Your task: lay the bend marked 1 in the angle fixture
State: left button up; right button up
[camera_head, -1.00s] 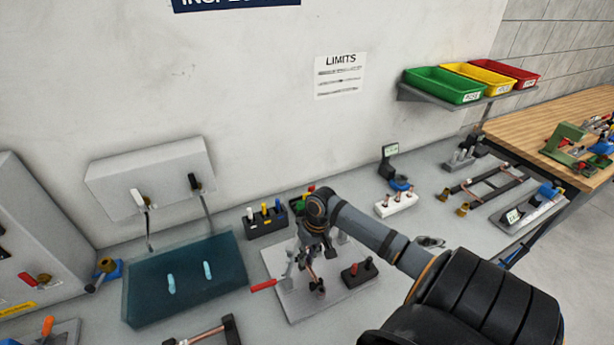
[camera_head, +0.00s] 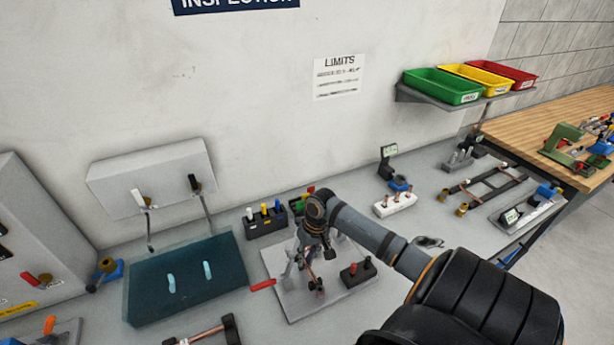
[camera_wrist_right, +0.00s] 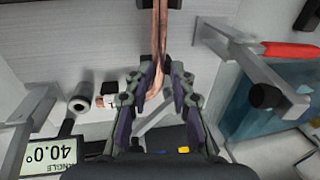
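A copper tube (camera_wrist_right: 161,35) runs from the top of the right wrist view down between the fingers of my right gripper (camera_wrist_right: 163,78), with a short bent end by the fingertips. I cannot read a mark 1 on it. Whether the fingers press on it or only stand around it is unclear. In the head view my right gripper (camera_head: 312,262) hangs over a grey plate (camera_head: 345,298) with upright posts; the arm hides part of it. An angle readout (camera_wrist_right: 45,155) shows 40.0° upside down in the wrist view. I cannot tell which part is the angle fixture. My left gripper is not seen.
A red handle (camera_head: 262,285) sticks out at the plate's left, beside a teal mat (camera_head: 140,305). Behind are a black pin holder (camera_head: 266,222) and a white block (camera_head: 396,205).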

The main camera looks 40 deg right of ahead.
jog(key=shift+o, duration=0.8)
jog(key=shift+s+a+f, duration=0.15)
jog(key=shift+s+f, duration=0.2)
jog(key=shift+f, duration=0.25)
jog(key=shift+w+d, duration=0.2)
jog(key=shift+w, duration=0.15)
notch_tip(320, 180, up, 12)
jog(key=d, duration=0.2)
jog(key=shift+s+f, duration=0.15)
jog(key=shift+s, duration=0.15)
